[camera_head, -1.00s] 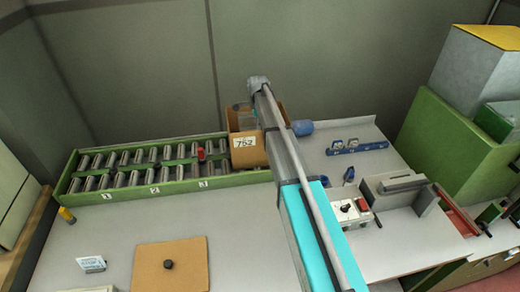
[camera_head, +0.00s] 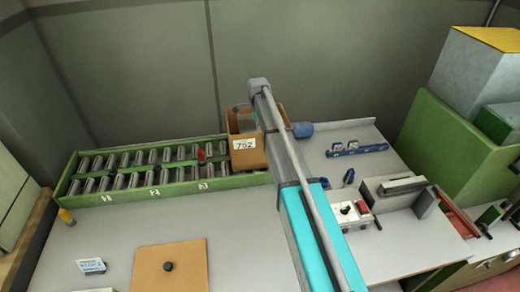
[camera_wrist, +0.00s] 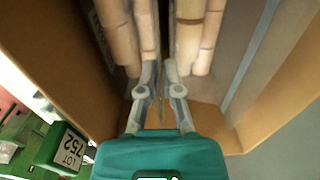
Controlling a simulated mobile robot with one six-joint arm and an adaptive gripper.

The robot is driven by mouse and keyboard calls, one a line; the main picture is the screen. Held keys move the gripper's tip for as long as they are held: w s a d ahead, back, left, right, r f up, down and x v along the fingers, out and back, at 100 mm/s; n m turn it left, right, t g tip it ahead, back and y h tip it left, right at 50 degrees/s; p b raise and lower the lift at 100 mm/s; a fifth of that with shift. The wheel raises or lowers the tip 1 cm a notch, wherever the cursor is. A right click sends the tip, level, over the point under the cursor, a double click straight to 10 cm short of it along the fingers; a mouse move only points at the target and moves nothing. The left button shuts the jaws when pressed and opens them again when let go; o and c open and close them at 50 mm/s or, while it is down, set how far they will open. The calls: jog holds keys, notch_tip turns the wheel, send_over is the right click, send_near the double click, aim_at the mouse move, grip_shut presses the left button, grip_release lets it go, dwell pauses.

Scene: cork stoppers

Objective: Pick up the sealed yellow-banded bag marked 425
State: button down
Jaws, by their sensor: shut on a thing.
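A cardboard box (camera_head: 259,158) with a white label marked 752 (camera_head: 245,144) stands at the right end of the roller rack. A clear bag (camera_head: 240,118) shows at its top, partly behind my arm. In the wrist view, my gripper (camera_wrist: 159,72) reaches inside the box (camera_wrist: 240,138) among long stacks of tan cork stoppers (camera_wrist: 190,35). Its fingers are close together, pinching a thin part of a clear bag (camera_wrist: 161,100). I cannot tell whether the corks on both sides belong to one bag. No yellow band or 425 mark is visible. My gripper is hidden in the head view.
The box walls stand close on both sides of my gripper. The green roller rack (camera_head: 160,195) lies left of the box. A blue holder (camera_head: 357,150) and a white switch box (camera_head: 350,214) stand to the right. The left front table holds a brown board (camera_head: 170,285).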

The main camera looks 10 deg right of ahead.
jog(key=shift+r, duration=0.2)
dwell(0.3)
notch_tip(320, 180, up, 10)
jog(key=p, duration=1)
jog(key=shift+f, duration=0.2)
jog(key=shift+r, duration=0.2)
dwell(0.3)
